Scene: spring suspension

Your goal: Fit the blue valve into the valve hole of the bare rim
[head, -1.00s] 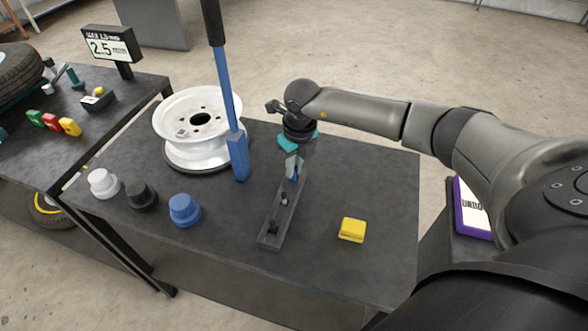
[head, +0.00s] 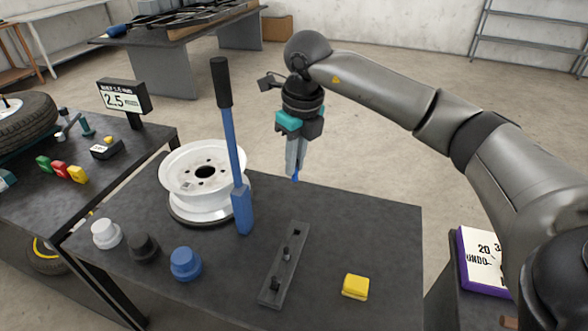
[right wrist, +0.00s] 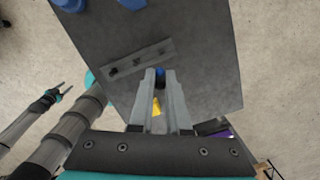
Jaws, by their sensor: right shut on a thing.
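My right gripper (head: 295,172) is shut on the small blue valve (head: 295,179) and holds it in the air above the table's far side. The valve also shows between the fingertips in the right wrist view (right wrist: 160,71); the fingers hide part of it. The bare white rim (head: 206,172) lies flat on the table, left of the gripper; its valve hole is too small to make out. A dark valve strip (head: 272,283) lies below, with two dark valves in it and an empty hole at its far end. A dark arm with a forked end (right wrist: 50,97) shows in the right wrist view; its jaw state is unclear.
A blue lever with a black handle (head: 235,150) stands upright between rim and gripper. White (head: 106,233), black (head: 144,247) and blue (head: 185,263) caps stand at the front left. A yellow block (head: 355,287) lies at the right. The far right tabletop is clear.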

